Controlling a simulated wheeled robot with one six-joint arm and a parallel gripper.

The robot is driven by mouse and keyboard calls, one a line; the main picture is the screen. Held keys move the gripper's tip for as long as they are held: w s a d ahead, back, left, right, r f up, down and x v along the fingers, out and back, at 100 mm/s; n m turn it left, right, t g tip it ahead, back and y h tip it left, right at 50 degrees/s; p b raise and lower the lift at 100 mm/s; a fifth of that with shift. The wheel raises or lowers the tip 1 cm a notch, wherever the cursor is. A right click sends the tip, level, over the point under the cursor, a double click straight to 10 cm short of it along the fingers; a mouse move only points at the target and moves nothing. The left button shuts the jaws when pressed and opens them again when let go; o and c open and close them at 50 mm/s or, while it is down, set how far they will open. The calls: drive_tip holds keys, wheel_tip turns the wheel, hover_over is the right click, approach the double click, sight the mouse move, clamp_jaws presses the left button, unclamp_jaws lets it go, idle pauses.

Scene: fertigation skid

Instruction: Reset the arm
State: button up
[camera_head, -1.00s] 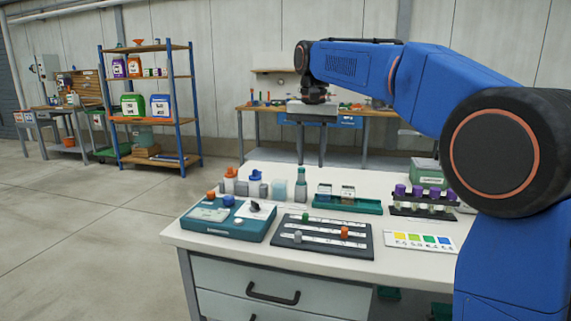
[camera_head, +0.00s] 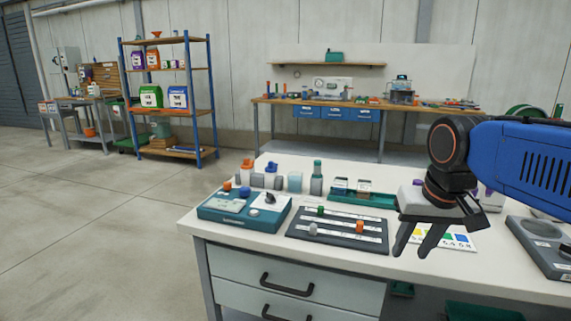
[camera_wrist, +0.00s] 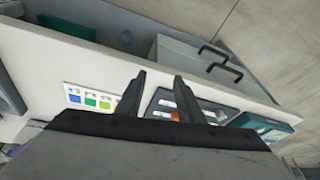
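My gripper (camera_head: 420,238) hangs over the front right part of the white bench (camera_head: 455,271) in the head view, with its fingers pointing down. Its two fingers stand apart with nothing between them. In the wrist view my gripper (camera_wrist: 158,88) also shows spread, empty fingers above the bench. The color card (camera_head: 455,241) lies just behind and right of the fingers, partly hidden. It also shows in the wrist view (camera_wrist: 90,100).
A dark slotted board (camera_head: 336,231) with small knobs and a teal device (camera_head: 243,208) lie left of the gripper. Bottles and a green tray (camera_head: 362,199) stand behind. A grey device (camera_head: 541,245) lies right. The floor left is clear.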

drive_tip(key=s+d+f+n+t, duration=0.1)
drive_tip(key=s+d+f, duration=0.2)
drive_tip(key=s+f, duration=0.7)
wheel_tip(320, 180, down, 2)
drive_tip(key=shift+s, duration=0.4)
